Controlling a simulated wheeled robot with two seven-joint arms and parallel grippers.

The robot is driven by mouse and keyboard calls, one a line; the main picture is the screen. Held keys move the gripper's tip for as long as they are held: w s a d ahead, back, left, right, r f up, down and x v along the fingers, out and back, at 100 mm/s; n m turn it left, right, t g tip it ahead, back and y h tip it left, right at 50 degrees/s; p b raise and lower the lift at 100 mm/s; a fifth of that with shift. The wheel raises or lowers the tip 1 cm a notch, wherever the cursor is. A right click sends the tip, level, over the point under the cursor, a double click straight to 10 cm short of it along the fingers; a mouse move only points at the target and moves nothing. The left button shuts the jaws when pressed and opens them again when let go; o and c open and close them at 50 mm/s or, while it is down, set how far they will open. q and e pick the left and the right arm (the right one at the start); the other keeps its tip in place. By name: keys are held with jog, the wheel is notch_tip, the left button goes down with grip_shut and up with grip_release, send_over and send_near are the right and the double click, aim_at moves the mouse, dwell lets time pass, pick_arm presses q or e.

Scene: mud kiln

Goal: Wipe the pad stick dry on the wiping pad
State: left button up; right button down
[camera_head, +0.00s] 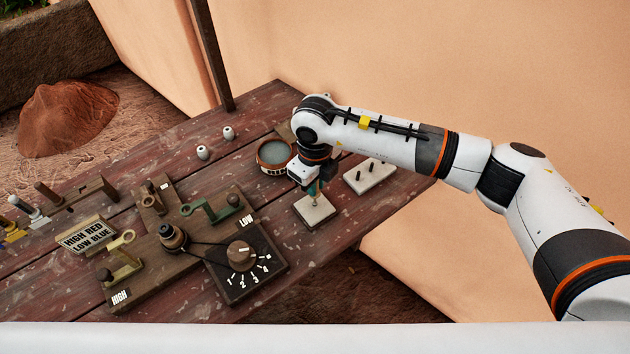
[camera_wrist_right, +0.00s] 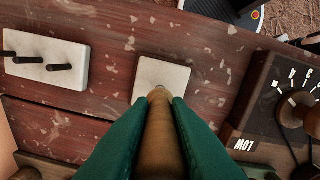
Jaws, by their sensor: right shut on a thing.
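The wiping pad, a pale square (camera_head: 318,217), lies on the table right of the dial box. It also shows in the right wrist view (camera_wrist_right: 172,72). My right gripper (camera_head: 313,188) is over the pad, its teal fingers (camera_wrist_right: 158,110) shut on the pad stick, a light brown wooden stick (camera_wrist_right: 160,140). The stick points down, and its narrow end is over the pad; I cannot tell whether it touches. Its tip is small and partly hidden by the gripper. My left gripper is not in view.
A white block with dark pegs (camera_head: 382,174) stands right of the pad. A round bowl of greyish liquid (camera_head: 262,165) is behind it. The dial box marked LOW (camera_head: 232,290) is to the left. Two small white pots (camera_head: 203,152) stand farther back. Bare planks lie in front of the pad.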

jog(key=shift+f+b, duration=0.4)
jog(key=shift+b, duration=0.05)
dwell(0.6)
jog(key=shift+s+a, duration=0.35)
jog(key=shift+a, duration=0.1)
jog(key=shift+w+d+b, duration=0.65)
jog(key=shift+d, duration=0.25)
jog(key=shift+s+a, duration=0.65)
jog(key=shift+a, duration=0.3)
jog(key=shift+w+d+b, duration=0.55)
jog(key=shift+w+d, duration=0.1)
jog(key=shift+d, duration=0.3)
jog(key=shift+s+a, duration=0.65)
jog(key=shift+a, duration=0.3)
jog(key=shift+w+d+b, duration=0.6)
jog(key=shift+w+d, duration=0.05)
jog(key=shift+d, duration=0.3)
